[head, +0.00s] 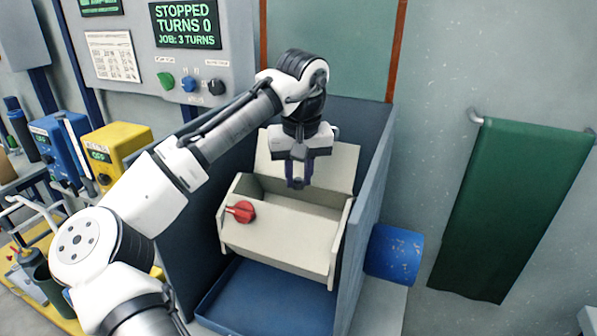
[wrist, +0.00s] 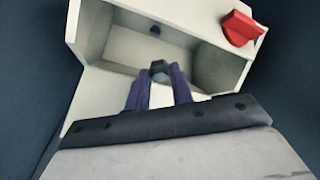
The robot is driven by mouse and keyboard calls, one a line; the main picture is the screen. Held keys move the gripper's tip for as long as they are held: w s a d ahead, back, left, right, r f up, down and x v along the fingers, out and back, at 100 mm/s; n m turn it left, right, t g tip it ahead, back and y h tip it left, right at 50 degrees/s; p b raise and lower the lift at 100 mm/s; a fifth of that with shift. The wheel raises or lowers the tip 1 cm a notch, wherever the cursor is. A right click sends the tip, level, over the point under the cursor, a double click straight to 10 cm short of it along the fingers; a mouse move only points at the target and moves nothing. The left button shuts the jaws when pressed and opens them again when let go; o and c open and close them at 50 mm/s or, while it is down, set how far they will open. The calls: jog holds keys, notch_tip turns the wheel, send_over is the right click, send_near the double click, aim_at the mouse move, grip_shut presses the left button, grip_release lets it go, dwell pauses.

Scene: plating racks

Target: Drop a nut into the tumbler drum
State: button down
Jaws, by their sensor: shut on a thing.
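The tumbler drum (head: 278,240) is a cream box with an open top and a red knob (head: 240,211) on its front. My gripper (head: 297,183) points down over the drum's opening. In the wrist view its purple fingers (wrist: 158,90) are shut on a small dark grey nut (wrist: 159,68). The nut is held above the drum's inside (wrist: 190,62); I cannot tell how far above the floor. A small dark spot or piece (wrist: 155,57) shows inside, just beyond the nut; I cannot tell what it is.
Dark blue walls (head: 370,165) stand around the drum, with a blue tray (head: 265,300) below. A panel screen (head: 186,24) reads STOPPED, TURNS 0, JOB: 3 TURNS.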

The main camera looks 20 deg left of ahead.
jog(key=c, duration=1.1)
grip_release()
jog(key=shift+c, duration=0.2)
jog(key=shift+r, duration=0.1)
notch_tip(320, 180, up, 14)
jog(key=s+d, duration=0.1)
jog(key=shift+s+f+b, duration=0.2)
jog(key=shift+s+b, duration=0.1)
jog(key=shift+s, duration=0.05)
jog(key=shift+s+f, duration=0.1)
